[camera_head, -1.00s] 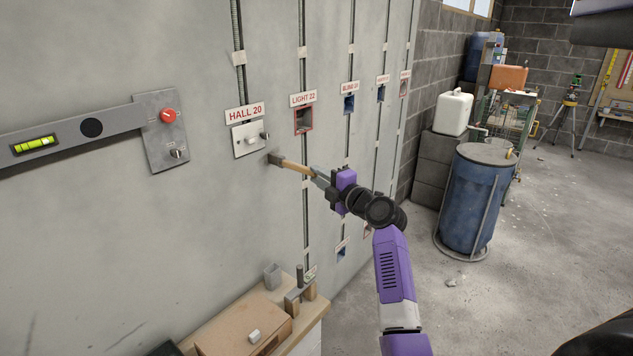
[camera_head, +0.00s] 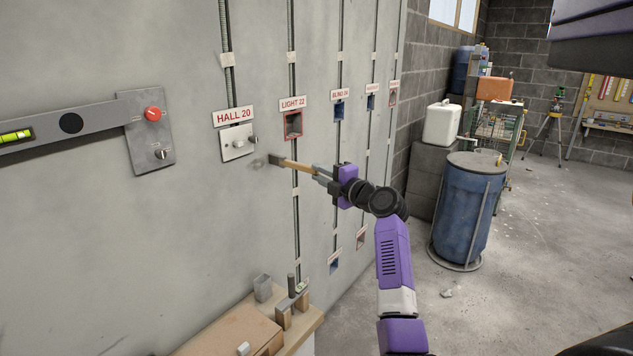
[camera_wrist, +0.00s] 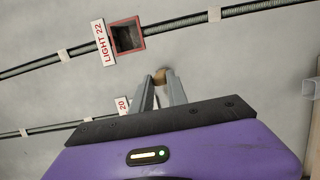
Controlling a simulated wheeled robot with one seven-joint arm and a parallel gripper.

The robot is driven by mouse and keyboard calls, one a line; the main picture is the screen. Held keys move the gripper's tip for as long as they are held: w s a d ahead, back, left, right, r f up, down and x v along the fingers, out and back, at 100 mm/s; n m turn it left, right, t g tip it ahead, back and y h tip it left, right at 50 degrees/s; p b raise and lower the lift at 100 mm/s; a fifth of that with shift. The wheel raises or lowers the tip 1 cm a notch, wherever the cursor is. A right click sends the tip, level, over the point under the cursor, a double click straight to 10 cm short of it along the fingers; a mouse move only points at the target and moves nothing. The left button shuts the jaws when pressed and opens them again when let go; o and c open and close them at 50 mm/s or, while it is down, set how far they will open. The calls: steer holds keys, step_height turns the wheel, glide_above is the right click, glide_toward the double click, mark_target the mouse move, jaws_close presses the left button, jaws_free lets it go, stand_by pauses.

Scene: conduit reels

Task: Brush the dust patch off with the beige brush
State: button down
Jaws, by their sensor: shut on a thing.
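My gripper (camera_head: 323,174) is shut on the handle of the beige brush (camera_head: 298,165), which points left toward the wall. The brush's dark grey head (camera_head: 275,160) is close to the wall, just right of and below the HALL 20 switch plate (camera_head: 238,142); I cannot tell whether it touches. In the wrist view the brush's handle end (camera_wrist: 159,76) shows between the fingers, and the rest is hidden. A faint pale smudge (camera_head: 257,164), perhaps the dust patch, shows on the wall just left of the brush head.
A grey panel with a red knob (camera_head: 152,113) and a spirit level are at left. The red-framed LIGHT 22 box (camera_head: 293,124) is above the brush. A bench (camera_head: 300,328) with a cardboard box stands below. A blue drum (camera_head: 468,210) stands at right on open floor.

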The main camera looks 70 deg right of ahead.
steer(key=shift+w+a, duration=1.25)
steer(key=shift+a, duration=3.9)
steer(key=shift+s+d+b, duration=0.25)
steer(key=shift+d+b, duration=0.3)
steer(key=shift+d, duration=0.35)
steer(key=shift+s+d+b, duration=0.2)
steer(key=shift+d+b, duration=0.3)
steer(key=shift+d, duration=0.45)
steer(key=shift+s+d+b, duration=0.25)
steer(key=shift+d+b, duration=0.3)
steer(key=shift+d, duration=0.35)
steer(key=d+b, duration=0.2)
steer(key=s+d+b, duration=0.1)
steer(key=d, duration=0.2)
steer(key=shift+d+b, duration=0.15)
steer(key=shift+b, duration=0.25)
steer(key=s+a+b, duration=0.1)
steer(key=s+a, duration=0.1)
steer(key=s, duration=0.7)
steer(key=shift+b, duration=0.35)
steer(key=shift+w, duration=0.1)
